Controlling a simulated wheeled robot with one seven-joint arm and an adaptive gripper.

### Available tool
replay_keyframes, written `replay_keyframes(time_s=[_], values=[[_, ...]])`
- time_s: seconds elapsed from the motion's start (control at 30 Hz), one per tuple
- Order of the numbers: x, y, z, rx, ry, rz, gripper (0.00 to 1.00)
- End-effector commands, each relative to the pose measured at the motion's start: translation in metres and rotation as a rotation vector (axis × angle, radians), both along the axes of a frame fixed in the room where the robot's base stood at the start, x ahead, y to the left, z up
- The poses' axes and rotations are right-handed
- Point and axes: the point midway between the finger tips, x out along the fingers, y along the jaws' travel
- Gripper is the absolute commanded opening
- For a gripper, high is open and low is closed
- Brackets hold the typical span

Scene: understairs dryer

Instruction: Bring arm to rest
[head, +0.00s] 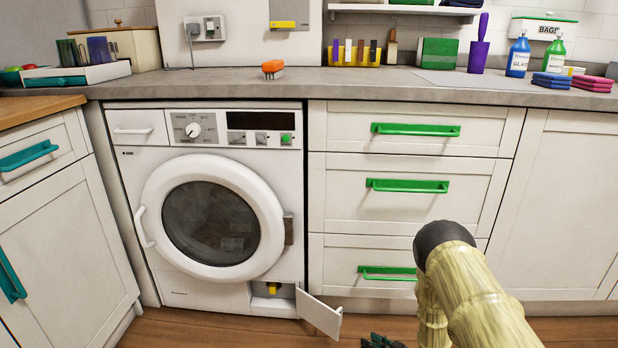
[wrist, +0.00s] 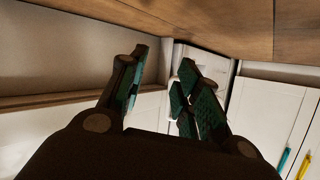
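My arm shows at the lower right of the head view, folded low in front of the drawers. My gripper (head: 382,341) just enters the bottom edge of that view, low over the floor and apart from the furniture; most of it is cut off. In the wrist view, my gripper (wrist: 163,85) has its two dark fingers with green pads spread apart. Nothing shows between them except pale cabinet fronts behind.
The white dryer (head: 205,210) has its round door shut. Its small lower flap (head: 319,312) hangs open near my gripper. Drawers with green handles (head: 408,186) stand behind my arm. The grey worktop (head: 350,84) holds several items. Wooden floor (head: 200,331) shows below.

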Motion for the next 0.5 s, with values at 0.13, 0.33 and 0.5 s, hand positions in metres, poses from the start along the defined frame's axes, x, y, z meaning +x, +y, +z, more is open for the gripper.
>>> replay_keyframes(time_s=[0.13, 0.33, 0.5], values=[[-0.064, -0.009, -0.006, -0.088, 0.178, -0.155, 0.33], [-0.174, -0.017, -0.007, -0.216, 0.452, -0.310, 0.33], [-0.271, -0.018, 0.010, -0.312, 0.675, -0.390, 0.33]])
